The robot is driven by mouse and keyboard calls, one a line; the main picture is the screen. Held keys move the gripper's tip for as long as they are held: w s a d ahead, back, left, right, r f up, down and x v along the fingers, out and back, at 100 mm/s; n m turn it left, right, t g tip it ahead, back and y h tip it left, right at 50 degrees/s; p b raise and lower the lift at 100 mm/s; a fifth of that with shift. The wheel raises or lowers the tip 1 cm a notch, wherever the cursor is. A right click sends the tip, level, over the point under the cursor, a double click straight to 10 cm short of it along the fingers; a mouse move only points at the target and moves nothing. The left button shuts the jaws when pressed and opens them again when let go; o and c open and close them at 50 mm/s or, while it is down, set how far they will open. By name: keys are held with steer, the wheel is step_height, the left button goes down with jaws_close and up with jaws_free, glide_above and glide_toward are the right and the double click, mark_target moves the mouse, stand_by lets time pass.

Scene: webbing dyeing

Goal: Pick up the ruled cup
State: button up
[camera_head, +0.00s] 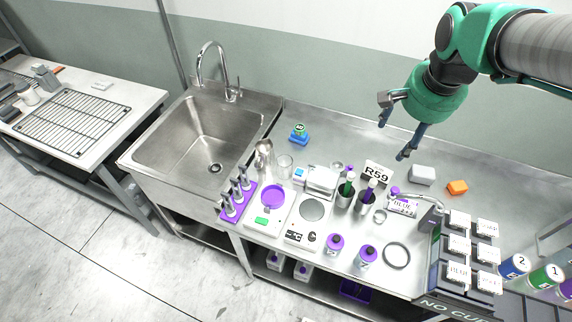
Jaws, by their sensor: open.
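A clear, see-through cup (285,166) stands upright on the steel counter, right of the sink and behind the purple dish; it is the likeliest ruled cup, but it is too small to make out any ruled marks. A smaller clear vessel (337,169) stands farther right. My gripper (392,135) hangs above the back of the counter, well right of the clear cup and apart from it. Its dark fingers are spread wide with nothing between them.
A steel pitcher (264,152) stands close left of the cup. A purple dish (274,196) sits on a scale in front. Two dark pots (345,196) with purple- and green-topped tools and an R59 card (377,174) stand between cup and gripper. The back counter is mostly clear.

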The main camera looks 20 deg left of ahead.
steer(key=w+a+f+m+g+p, duration=0.1)
steer(key=w+a+f, duration=0.4)
steer(key=a, duration=0.4)
steer(key=m+g+h+p, duration=0.1)
steer(key=m+g+p, duration=0.1)
steer(key=m+p, duration=0.15)
glide_above(285, 161)
steer(key=s, duration=0.3)
step_height(285, 161, down, 20)
steer(key=r, duration=0.1)
steer(key=shift+w+d+f+m+b, duration=0.1)
steer(key=shift+d+f+m+b, duration=0.15)
steer(key=shift+d+m+b, duration=0.15)
step_height(285, 161, down, 9)
steer(key=shift+r, duration=0.2)
steer(key=shift+d+f, duration=0.1)
steer(key=shift+f, duration=0.05)
steer(key=shift+w+f, duration=0.1)
steer(key=shift+f, duration=2.35)
